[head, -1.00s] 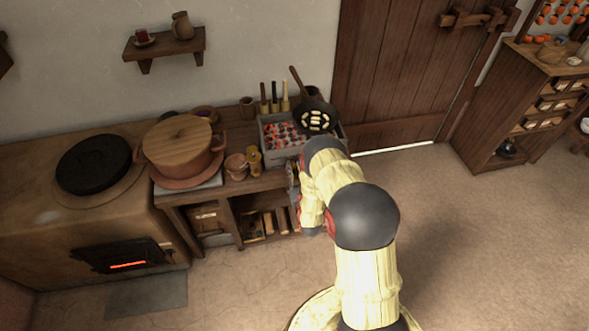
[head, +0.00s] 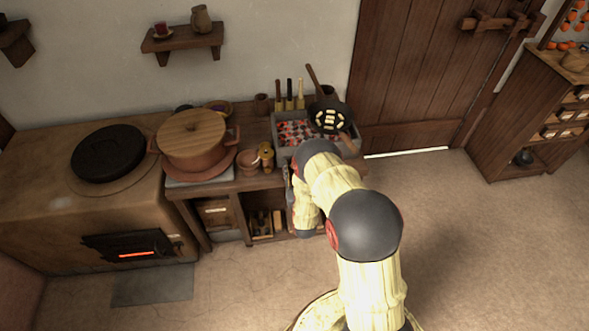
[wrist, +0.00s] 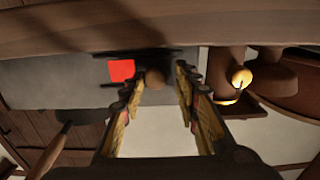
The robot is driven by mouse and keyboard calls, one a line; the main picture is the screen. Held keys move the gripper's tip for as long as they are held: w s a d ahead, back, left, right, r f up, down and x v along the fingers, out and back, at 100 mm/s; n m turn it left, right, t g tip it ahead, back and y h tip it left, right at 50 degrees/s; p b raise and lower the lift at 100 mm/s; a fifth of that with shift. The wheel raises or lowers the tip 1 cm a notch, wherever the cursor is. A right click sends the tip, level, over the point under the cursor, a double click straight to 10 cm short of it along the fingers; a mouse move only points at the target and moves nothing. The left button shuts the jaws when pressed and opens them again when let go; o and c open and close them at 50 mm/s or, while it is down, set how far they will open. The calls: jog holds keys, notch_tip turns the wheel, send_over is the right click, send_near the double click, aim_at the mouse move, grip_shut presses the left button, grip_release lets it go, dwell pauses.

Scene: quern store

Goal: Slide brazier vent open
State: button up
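The brazier (head: 276,128) is a grey box of glowing coals at the back of the wooden counter in the head view. In the wrist view its grey front (wrist: 60,82) shows a red glowing vent opening (wrist: 121,70) between dark rails. A round wooden knob (wrist: 154,77) sits just beside the opening. My gripper (wrist: 159,84) is open, its two fingers pointing at the front with the knob between their tips. I see space by the right finger; whether the left finger touches the knob, I cannot tell. In the head view my arm hides the gripper and the vent.
A pan (head: 329,118) rests over the coals. A lidded pot (head: 193,148) and small jars (head: 249,163) stand left of the brazier. The wooden counter edge (wrist: 160,28) crosses close to the fingers in the wrist view. The floor (head: 470,250) to the right is clear.

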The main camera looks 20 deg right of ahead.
jog(key=shift+o, duration=0.9)
jog(key=v, duration=1.2)
